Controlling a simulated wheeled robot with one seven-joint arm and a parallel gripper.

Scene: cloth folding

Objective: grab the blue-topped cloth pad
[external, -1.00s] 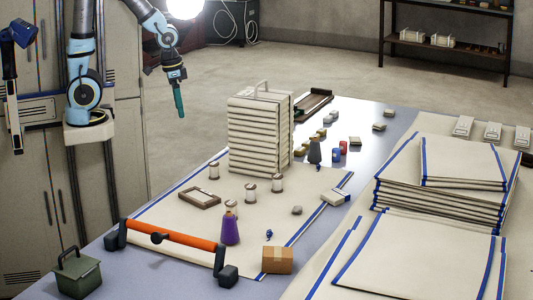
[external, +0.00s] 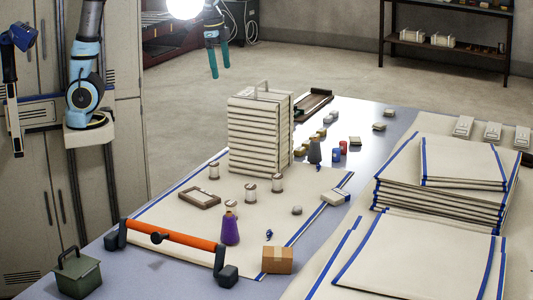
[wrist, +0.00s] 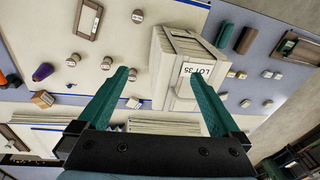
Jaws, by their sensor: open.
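No pad with a plainly blue top can be made out. A small pale pad (external: 335,197) with a bluish end lies at the right edge of the blue-edged cloth sheet (external: 170,215), but its top looks cream. My gripper (external: 219,71) hangs open and empty in the air beyond the table's far left side, fingers pointing down.
Cream cloths with blue edges are piled at the right (external: 440,195). Spools, a purple cone (external: 230,230), an orange bar (external: 170,237), a carton (external: 278,260) and a green box (external: 76,275) crowd the front. Small blocks and a dark tray (external: 312,105) lie behind.

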